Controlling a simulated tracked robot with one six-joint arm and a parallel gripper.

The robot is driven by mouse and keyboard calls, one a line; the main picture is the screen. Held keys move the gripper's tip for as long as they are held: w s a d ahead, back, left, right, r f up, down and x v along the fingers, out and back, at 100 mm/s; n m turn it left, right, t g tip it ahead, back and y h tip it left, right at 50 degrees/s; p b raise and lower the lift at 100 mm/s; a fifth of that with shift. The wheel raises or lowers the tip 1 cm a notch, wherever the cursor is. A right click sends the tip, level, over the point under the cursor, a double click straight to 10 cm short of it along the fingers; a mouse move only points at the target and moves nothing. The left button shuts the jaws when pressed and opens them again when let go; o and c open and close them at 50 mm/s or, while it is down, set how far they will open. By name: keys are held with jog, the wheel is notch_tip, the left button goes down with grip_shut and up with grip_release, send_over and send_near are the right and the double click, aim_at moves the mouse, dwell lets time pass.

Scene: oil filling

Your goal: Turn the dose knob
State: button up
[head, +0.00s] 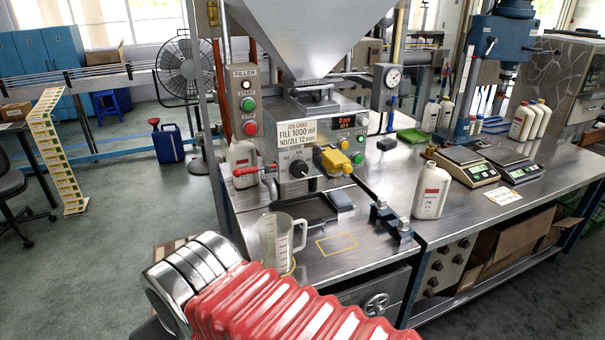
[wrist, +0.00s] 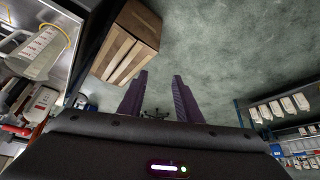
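The dose knob (head: 299,168) is a dark round knob on the grey front panel of the filling machine (head: 323,145) in the head view. It sits below the white "Fill 1000 ml, nozzle 12 mm" label (head: 298,132). I cannot make the knob out in the wrist view. My gripper (wrist: 160,74) shows two dark purple fingers held apart, with only floor between them. It is open, empty and away from the knob. In the head view my arm crosses the bottom, and the fingers are not visible there.
A clear measuring jug (head: 278,243) stands in front of the machine, close to my arm. A white bottle (head: 431,191) stands on the bench at right. A cardboard box (wrist: 132,42) shows near my fingers.

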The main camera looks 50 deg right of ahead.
jog(key=shift+o, duration=0.5)
jog(key=shift+o, duration=0.7)
jog(key=shift+w+d, duration=0.15)
jog(key=shift+w, duration=0.05)
jog(key=shift+o, duration=0.8)
jog(key=w+d+r+m+t+h, duration=0.1)
jog(key=w+d+r+h, duration=0.1)
jog(key=w+d, duration=0.3)
jog(key=w+d+r+m+t+h, duration=0.1)
jog(key=w+d, duration=0.4)
jog(key=d, duration=0.5)
jog(key=shift+r+t+h, duration=0.5)
jog(key=shift+t+h, duration=0.2)
jog(key=d+m+t+h, duration=0.3)
jog(key=d+t, duration=0.2)
jog(key=d, duration=1.8)
jog(key=s+d+f+m+t, duration=0.2)
jog(key=s+d, duration=0.3)
jog(key=s, duration=0.4)
jog(key=shift+s+d+f+h, duration=0.15)
jog(key=shift+s+f+h, duration=0.15)
jog(key=shift+h, duration=0.1)
jog(key=shift+w, duration=0.1)
